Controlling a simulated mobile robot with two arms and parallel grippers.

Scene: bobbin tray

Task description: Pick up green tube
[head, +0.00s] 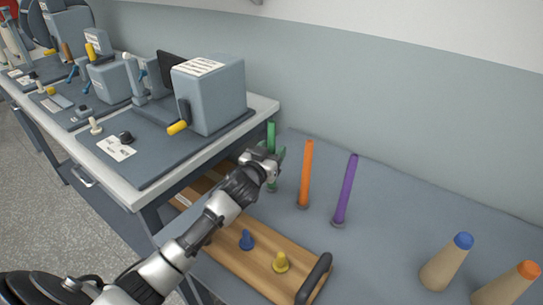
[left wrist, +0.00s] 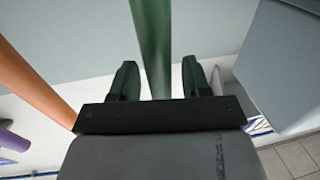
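The green tube (head: 271,134) stands upright in the head view, at the left end of a row of tubes on the grey surface. My left gripper (head: 275,160) is at its middle and hides part of it. In the left wrist view the green tube (left wrist: 152,45) rises between the two dark green fingers (left wrist: 160,80). A gap shows on both sides, so the gripper is open around the tube and not closed on it. My right gripper is not in view.
An orange tube (head: 306,172) and a purple tube (head: 346,190) stand on pegs to the right. A wooden tray (head: 235,257) with a blue and a yellow peg lies in front. Two cones (head: 440,272) stand at the right. A higher workbench (head: 150,196) with machines is at the left.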

